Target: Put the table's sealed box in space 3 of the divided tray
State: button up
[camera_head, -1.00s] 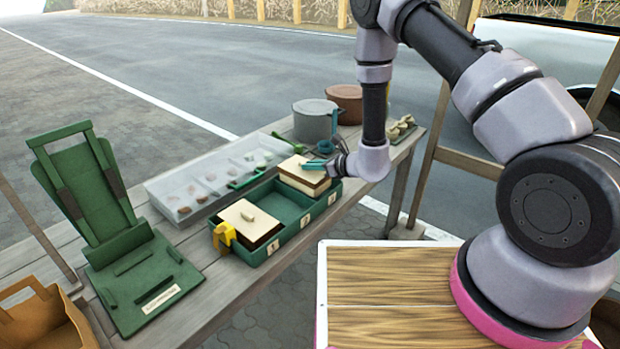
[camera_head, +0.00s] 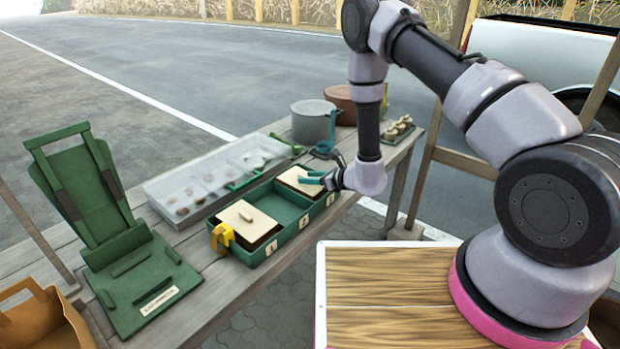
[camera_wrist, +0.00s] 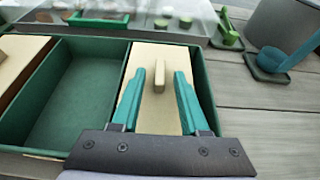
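The divided green tray (camera_head: 286,240) stands on the table, with labels on its front wall. The cream-lidded box (camera_head: 297,177) sits in its right compartment, the one labelled 3, low between the walls. In the wrist view the box (camera_wrist: 150,112) shows its lid and upright handle. My gripper (camera_head: 314,177) is just over this lid. In the wrist view its teal fingers (camera_wrist: 160,76) are spread on either side of the handle, with gaps on both sides. The middle compartment (camera_wrist: 82,90) is empty. Another cream-lidded box (camera_head: 248,222) sits in the left compartment.
A yellow piece (camera_head: 221,238) is at the tray's left end. Behind stands a clear sectioned case (camera_head: 180,212). A grey pot (camera_head: 312,122) and brown pot (camera_head: 342,98) stand at the far end. A green stand (camera_head: 130,275) is at left.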

jog(key=shift+d+r, duration=0.1)
jog(key=shift+r, duration=0.05)
jog(key=v, duration=1.2)
jog(key=s+a+r+n+g+y, duration=0.15)
jog(key=r+n, duration=0.25)
jog(key=r, duration=0.5)
jog(key=s+a+r+n+g+y, duration=0.1)
jog(key=s+r+n+g, duration=0.2)
jog(key=r, duration=0.5)
jog(key=s+a+r+n+g+y, duration=0.1)
jog(key=s+r+n+g, duration=0.25)
jog(key=r, duration=0.55)
jog(key=s+d+r+n+t+h, duration=0.3)
jog(key=s+d+r+n+h, duration=0.2)
jog(key=d+r, duration=0.3)
jog(key=s+d+r+n+t+h, duration=0.3)
jog(key=s+d+r+n+h, duration=0.3)
jog(key=d+r, duration=0.3)
jog(key=s+d+h, duration=0.1)
jog(key=d, duration=0.3)
jog(key=shift+d+t, duration=0.3)
jog(key=shift+t, duration=0.1)
jog(key=shift+r, duration=0.15)
